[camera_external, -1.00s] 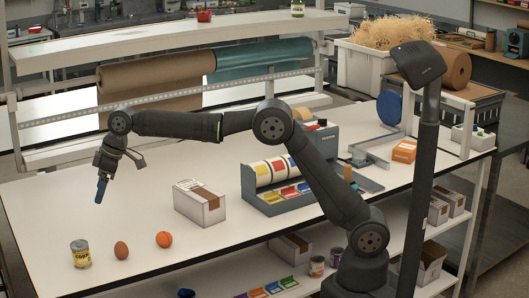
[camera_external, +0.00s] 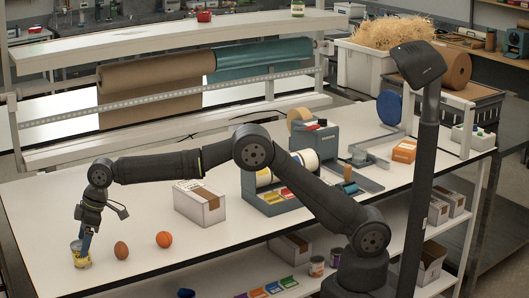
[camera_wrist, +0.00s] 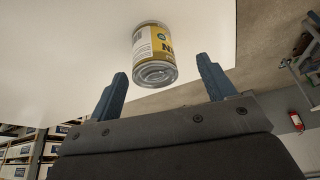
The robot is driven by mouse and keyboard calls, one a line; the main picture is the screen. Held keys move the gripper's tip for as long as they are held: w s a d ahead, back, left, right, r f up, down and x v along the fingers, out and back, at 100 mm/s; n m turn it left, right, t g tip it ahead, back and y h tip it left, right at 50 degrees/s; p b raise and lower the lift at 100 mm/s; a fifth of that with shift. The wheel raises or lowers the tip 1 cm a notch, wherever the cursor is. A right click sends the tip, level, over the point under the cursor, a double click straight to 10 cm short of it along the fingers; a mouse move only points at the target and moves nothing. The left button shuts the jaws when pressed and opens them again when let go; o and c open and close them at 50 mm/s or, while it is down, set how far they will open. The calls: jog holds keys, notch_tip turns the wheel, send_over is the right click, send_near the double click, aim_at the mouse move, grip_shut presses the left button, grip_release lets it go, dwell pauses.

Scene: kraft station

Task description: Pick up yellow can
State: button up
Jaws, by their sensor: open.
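The yellow can (camera_external: 82,262) stands upright near the left front corner of the white table (camera_external: 140,203). In the wrist view the can (camera_wrist: 154,52) shows its yellow label and metal end, between and beyond my two blue fingers. My gripper (camera_external: 87,240) points down at the can, with its fingertips at the can's top in the outside view. In the wrist view my gripper (camera_wrist: 160,82) is open, with a wide space between the fingers. I cannot tell whether a finger touches the can.
A white box (camera_external: 200,204) and a tape dispenser (camera_external: 280,190) are farther right. The table's front edge is close to the can.

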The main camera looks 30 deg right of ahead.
aim_at(80, 244)
jog(key=shift+w+x, duration=0.2)
jog(key=shift+x, duration=1.15)
jog(key=shift+w+x, duration=0.2)
jog(key=shift+x, duration=1.15)
jog(key=shift+a+r, duration=0.1)
jog(key=shift+a, duration=0.05)
jog(key=c, duration=1.2)
jog(key=shift+o, duration=0.2)
jog(key=shift+r, duration=0.15)
